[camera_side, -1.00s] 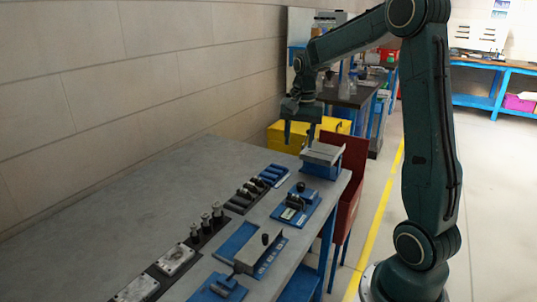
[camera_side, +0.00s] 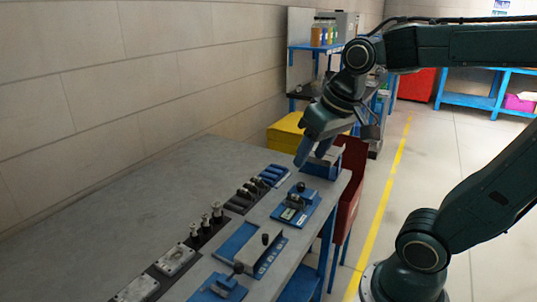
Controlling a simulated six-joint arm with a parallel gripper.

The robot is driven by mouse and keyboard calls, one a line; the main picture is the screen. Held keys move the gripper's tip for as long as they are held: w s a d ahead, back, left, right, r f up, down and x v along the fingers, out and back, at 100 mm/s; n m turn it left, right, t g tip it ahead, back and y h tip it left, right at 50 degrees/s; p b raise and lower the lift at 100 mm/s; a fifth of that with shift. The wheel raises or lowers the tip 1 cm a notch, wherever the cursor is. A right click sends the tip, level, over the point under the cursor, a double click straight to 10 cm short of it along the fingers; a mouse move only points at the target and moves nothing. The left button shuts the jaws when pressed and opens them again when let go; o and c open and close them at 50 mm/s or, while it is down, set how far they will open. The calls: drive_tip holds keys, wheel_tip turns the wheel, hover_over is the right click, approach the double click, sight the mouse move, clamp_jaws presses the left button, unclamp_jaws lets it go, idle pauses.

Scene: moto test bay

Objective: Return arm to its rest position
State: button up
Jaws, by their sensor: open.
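My gripper (camera_side: 311,154) hangs at the far end of the grey workbench (camera_side: 150,185), its fingers pointing down and to the left. It is open, with nothing seen between its fingers. It overlaps the blue fixture with a grey top (camera_side: 322,168) at the bench's far right corner and partly hides it. I cannot tell whether it touches that fixture. My arm is folded, with its upper link level across the upper right and the lower link tilted out to the right.
Several blue fixtures (camera_side: 298,205) line the bench's right side, beside a row of dark trays with metal parts (camera_side: 205,230). A red panel (camera_side: 350,190) stands off the far right corner, a yellow box (camera_side: 285,132) behind.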

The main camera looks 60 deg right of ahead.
drive_tip(key=s+a+f+n+t, duration=0.1)
drive_tip(key=s+a+n, duration=0.2)
drive_tip(key=s, duration=0.2)
drive_tip(key=shift+s+a+f+n+y, duration=0.2)
drive_tip(key=shift+s+n+y, duration=0.05)
drive_tip(key=shift+n+y, duration=0.05)
